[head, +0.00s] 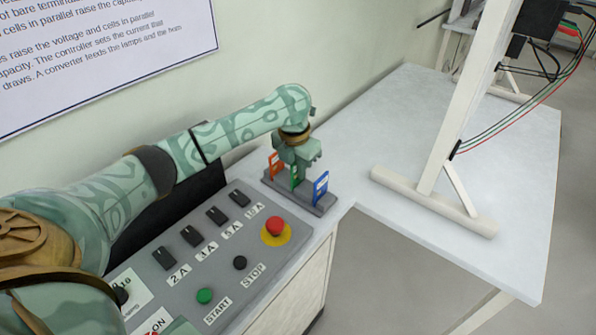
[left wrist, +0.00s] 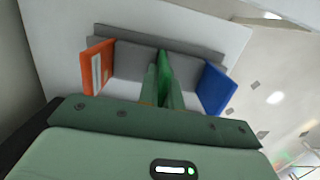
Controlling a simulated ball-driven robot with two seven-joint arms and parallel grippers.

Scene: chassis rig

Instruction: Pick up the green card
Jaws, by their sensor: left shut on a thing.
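The green card (head: 295,177) stands upright in the middle of a grey holder (head: 326,205), between an orange card (head: 276,163) on the left and a blue card (head: 321,187) on the right. My left gripper (head: 297,163) points down over the holder and is shut on the green card. In the left wrist view the green card (left wrist: 165,72) shows between the fingers (left wrist: 160,88), partly hidden by them. Whether its lower edge still sits in the holder I cannot tell. My right gripper is not in view.
The orange (left wrist: 97,66) and blue (left wrist: 215,88) cards stand close on either side of the fingers. A control panel (head: 225,250) with a red stop button (head: 275,226) lies in front. A white stand (head: 455,110) rises at right; the table (head: 400,120) between is clear.

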